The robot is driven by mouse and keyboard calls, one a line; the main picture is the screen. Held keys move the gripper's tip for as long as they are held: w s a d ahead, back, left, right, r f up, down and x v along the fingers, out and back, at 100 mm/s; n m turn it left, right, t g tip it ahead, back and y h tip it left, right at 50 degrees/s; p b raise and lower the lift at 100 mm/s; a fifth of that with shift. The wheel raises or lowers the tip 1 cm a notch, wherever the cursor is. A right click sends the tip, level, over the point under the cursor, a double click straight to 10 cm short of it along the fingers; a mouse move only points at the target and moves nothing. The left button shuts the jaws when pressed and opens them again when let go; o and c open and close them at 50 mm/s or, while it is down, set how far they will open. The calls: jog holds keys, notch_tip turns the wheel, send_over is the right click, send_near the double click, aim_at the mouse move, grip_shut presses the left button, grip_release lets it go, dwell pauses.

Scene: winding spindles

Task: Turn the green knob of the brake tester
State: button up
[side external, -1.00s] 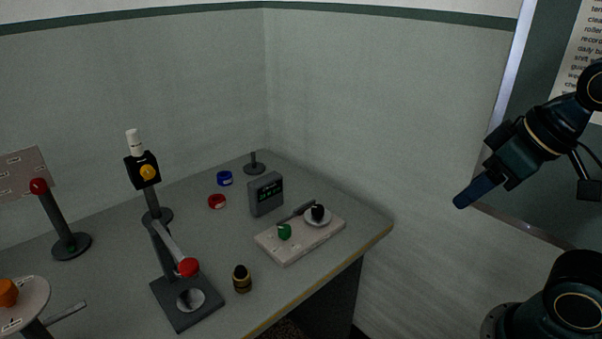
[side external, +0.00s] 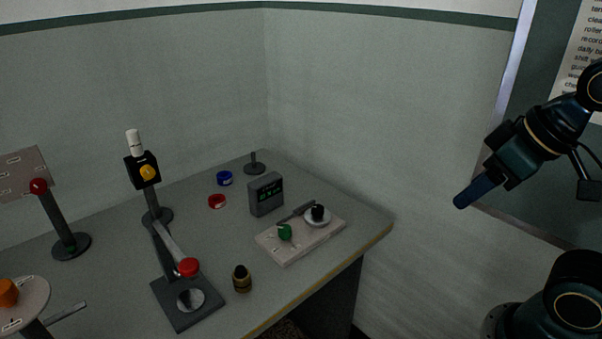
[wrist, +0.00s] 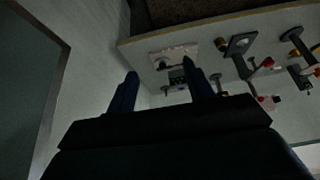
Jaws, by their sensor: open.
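The brake tester appears to be the pale flat plate (side external: 287,251) near the table's right edge. Its green knob (side external: 285,232) sits on the left part of the plate. A round disc with a black knob (side external: 318,213) and a dark bar (side external: 296,211) are on its far part. My gripper (side external: 464,201) is in the air to the right of the table, well apart from the plate. In the wrist view my gripper (wrist: 163,84) has its two fingers apart with nothing held. The plate (wrist: 173,55) shows there beyond the fingertips; the green knob is too dark to make out surely.
A grey display box (side external: 266,194) stands behind the plate. Red (side external: 217,201) and blue (side external: 225,178) rings lie farther back. A small dark brass-banded piece (side external: 242,279) and a lever stand with a red knob (side external: 188,267) are left of the plate. Air between gripper and table is clear.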

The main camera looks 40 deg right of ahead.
dwell(0.4)
jog(key=w, duration=0.1)
jog(key=m+g, duration=0.6)
jog(key=m, duration=0.2)
send_over(285, 228)
notch_tip(285, 228, down, 11)
jog(key=shift+f, duration=0.2)
jog(key=shift+w, duration=0.1)
notch_tip(285, 228, down, 14)
jog(key=shift+r, duration=0.1)
